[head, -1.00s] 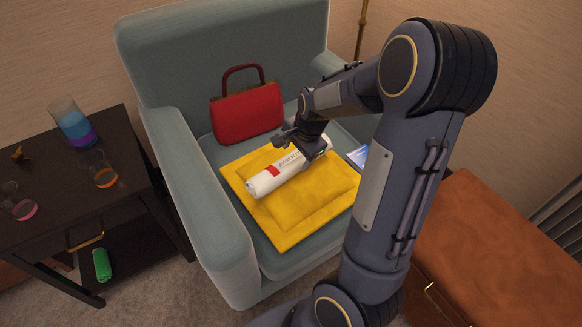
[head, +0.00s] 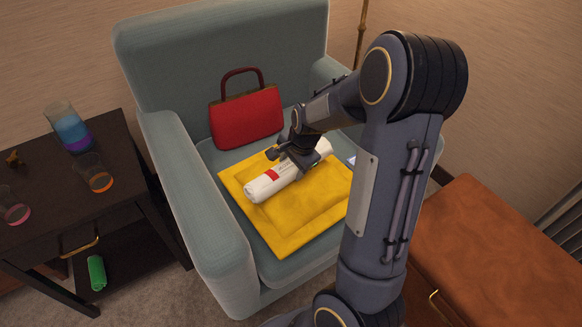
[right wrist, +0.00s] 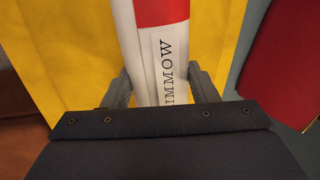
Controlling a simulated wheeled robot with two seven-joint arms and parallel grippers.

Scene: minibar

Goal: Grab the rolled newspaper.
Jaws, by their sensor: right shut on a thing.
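In the right wrist view the two fingers (right wrist: 160,86) stand on either side of the newspaper (right wrist: 150,45), beside printed black letters. The fingertips' lower parts are hidden. My left gripper is not in view.
The blue-grey armchair (head: 190,200) has raised arms on both sides. A red handbag (head: 247,118) leans at the back of the seat. A dark side table (head: 60,205) with glasses stands left. A brown leather-topped cabinet (head: 500,250) stands right.

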